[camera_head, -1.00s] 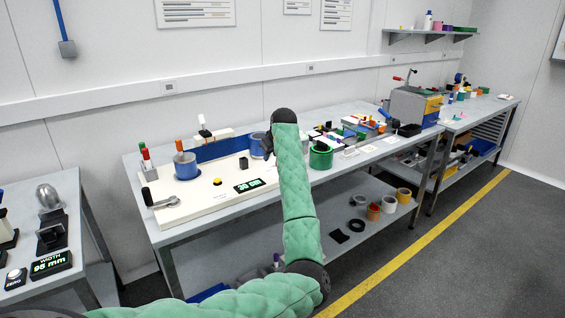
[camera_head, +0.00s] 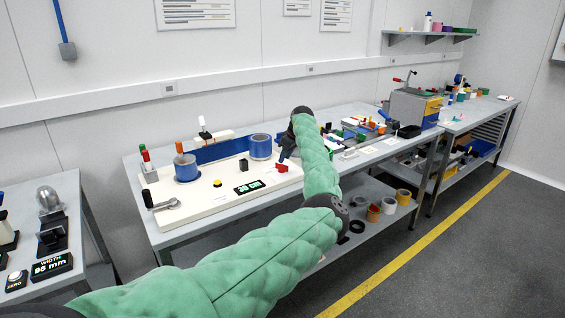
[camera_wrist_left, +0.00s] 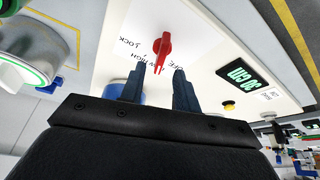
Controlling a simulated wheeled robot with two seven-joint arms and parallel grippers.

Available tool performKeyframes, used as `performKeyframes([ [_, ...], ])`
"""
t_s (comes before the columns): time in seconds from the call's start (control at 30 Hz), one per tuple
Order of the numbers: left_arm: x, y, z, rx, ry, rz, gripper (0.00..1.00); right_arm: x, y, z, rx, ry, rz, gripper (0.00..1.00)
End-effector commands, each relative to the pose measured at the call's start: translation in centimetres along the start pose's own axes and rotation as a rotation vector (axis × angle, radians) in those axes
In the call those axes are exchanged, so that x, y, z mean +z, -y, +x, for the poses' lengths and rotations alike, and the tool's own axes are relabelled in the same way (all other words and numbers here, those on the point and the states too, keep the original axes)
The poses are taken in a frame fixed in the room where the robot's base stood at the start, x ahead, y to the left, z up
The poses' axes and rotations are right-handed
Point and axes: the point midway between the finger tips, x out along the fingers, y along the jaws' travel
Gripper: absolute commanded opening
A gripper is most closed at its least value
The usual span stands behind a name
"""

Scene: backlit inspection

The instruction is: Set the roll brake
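A red rotary knob (camera_wrist_left: 162,45) stands on the cream panel, with printed labels around it; one seems to read LOCK. In the head view a red part (camera_head: 282,168) shows at the panel's right end, just below my left gripper (camera_head: 285,154). In the left wrist view that gripper (camera_wrist_left: 160,88) has its two dark fingers apart with nothing between them. The knob lies beyond the fingertips, apart from them. Blue tape rolls stand on the panel, one at the left (camera_head: 186,170) and one at the back (camera_head: 260,147). My right gripper is out of view.
The cream panel (camera_head: 215,203) also carries a lit display (camera_head: 249,187), a yellow button (camera_head: 217,183) and a black-handled metal lever (camera_head: 160,202). Small tools and parts crowd the bench to the right.

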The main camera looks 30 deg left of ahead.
Motion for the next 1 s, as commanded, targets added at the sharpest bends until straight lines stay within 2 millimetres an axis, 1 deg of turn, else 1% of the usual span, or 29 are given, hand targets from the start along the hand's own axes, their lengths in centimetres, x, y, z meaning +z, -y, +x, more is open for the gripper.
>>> performKeyframes([
  [0.03,-0.1,0.1,0.6,-0.002,0.001,0.001,0.32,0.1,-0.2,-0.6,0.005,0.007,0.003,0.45],
  [0.17,-0.1,0.1,2.4,-0.002,0.0,0.0,0.32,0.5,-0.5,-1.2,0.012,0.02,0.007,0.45],
  [0.23,0.0,0.0,3.0,-0.002,0.001,0.001,0.32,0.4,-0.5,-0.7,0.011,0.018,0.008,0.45],
  [0.3,0.0,0.0,3.6,0.0,0.001,0.001,0.32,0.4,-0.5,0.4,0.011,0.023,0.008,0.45],
  [0.4,0.0,0.0,4.0,0.0,0.001,0.0,0.32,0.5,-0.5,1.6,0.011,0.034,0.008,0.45],
  [0.47,0.0,0.0,4.1,0.0,0.0,0.0,0.32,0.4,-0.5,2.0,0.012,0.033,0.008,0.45],
  [0.67,0.0,0.0,4.1,0.0,0.0,0.0,0.32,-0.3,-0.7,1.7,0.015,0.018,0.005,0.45],
  [0.77,0.0,0.0,4.1,0.0,0.0,0.0,0.14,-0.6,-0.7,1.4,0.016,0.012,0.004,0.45],
  [0.83,0.0,0.0,4.1,0.0,0.0,0.0,0.0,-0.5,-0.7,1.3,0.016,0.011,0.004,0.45],
  [1.0,0.0,0.0,4.1,0.001,0.0,0.001,0.0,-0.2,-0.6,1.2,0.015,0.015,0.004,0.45],
])
